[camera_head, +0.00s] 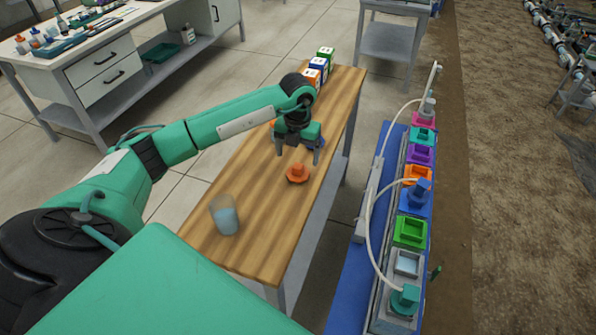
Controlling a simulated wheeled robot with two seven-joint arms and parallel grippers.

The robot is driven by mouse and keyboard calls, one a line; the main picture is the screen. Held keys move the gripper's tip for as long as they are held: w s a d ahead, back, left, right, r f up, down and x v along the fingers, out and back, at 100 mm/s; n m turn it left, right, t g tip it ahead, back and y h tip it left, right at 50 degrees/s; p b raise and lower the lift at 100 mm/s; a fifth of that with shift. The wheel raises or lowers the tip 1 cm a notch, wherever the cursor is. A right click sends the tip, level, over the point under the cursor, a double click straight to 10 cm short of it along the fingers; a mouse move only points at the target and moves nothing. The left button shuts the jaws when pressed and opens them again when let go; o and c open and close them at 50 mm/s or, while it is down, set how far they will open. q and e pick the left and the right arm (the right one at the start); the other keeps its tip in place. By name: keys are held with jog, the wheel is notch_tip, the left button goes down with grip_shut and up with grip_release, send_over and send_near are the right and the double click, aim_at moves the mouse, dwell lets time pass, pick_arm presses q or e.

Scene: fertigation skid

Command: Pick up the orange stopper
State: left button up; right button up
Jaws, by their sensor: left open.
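The orange stopper (297,174) stands on the wooden table (262,205), knob upward. My left gripper (297,157) is open and points down, just behind and above the stopper. Its two fingers are spread, with nothing visible between them. The stopper looks clear of the fingers, though the exact height gap cannot be told. My right gripper is not in view.
A cup with bluish liquid (225,215) stands near the table's front. A blue item (318,142) and another orange item sit partly hidden behind my gripper. Small labelled boxes (318,66) line the far end. The skid (409,232) with coloured sockets and hoses runs along the right.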

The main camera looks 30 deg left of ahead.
aim_at(298, 166)
pick_arm(q)
jog(key=f, duration=0.2)
jog(key=f+p, duration=0.1)
jog(key=f, duration=0.1)
jog(key=shift+s+d+f, duration=0.15)
jog(key=shift+d+f, duration=0.05)
jog(key=shift+f, duration=0.35)
jog(key=c, duration=0.9)
jog(key=shift+c, duration=0.8)
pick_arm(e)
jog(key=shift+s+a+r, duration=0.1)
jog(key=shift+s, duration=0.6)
